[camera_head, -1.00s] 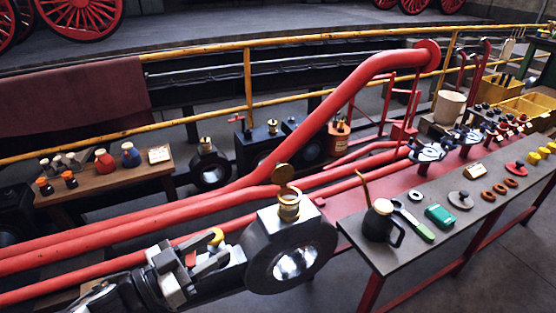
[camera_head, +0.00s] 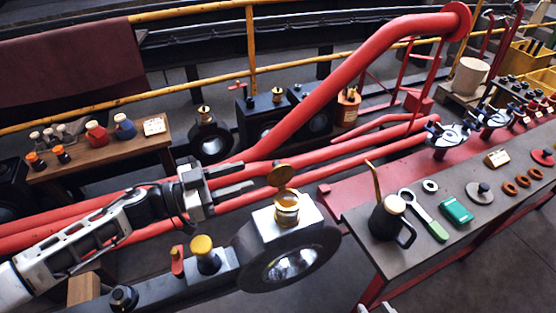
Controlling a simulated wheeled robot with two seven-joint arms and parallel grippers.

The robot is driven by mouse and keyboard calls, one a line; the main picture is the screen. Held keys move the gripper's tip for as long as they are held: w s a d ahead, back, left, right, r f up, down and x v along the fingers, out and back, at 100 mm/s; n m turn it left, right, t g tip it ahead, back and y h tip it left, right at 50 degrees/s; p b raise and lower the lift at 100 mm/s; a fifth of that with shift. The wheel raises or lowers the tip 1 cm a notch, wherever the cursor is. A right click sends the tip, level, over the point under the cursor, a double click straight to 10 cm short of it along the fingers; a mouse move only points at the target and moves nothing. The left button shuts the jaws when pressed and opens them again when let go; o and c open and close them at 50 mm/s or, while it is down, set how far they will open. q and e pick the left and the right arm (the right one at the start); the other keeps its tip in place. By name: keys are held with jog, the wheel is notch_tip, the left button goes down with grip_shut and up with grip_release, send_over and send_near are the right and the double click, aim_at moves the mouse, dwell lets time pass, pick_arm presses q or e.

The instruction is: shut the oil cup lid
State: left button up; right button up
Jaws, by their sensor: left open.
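The brass oil cup (camera_head: 287,214) stands on the grey block of a large round bearing (camera_head: 290,262). Its round brass lid (camera_head: 282,175) is up, tilted open above the cup's back rim. My left gripper (camera_head: 249,175) is to the left of the lid at about its height in the picture. Its two fingers point right toward the lid, are apart and hold nothing. A gap shows between the fingertips and the lid.
A yellow-topped knob (camera_head: 203,246) and a red fitting (camera_head: 177,260) stand on the dark bar left of the bearing. Red pipes (camera_head: 340,85) run behind the cup. A bench (camera_head: 400,262) on the right holds a black oil can (camera_head: 388,220) and tools.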

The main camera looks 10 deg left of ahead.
aim_at(274, 166)
pick_arm(q)
jog(key=x, duration=0.9)
jog(key=shift+w+d+p, duration=0.1)
jog(key=shift+p, duration=0.25)
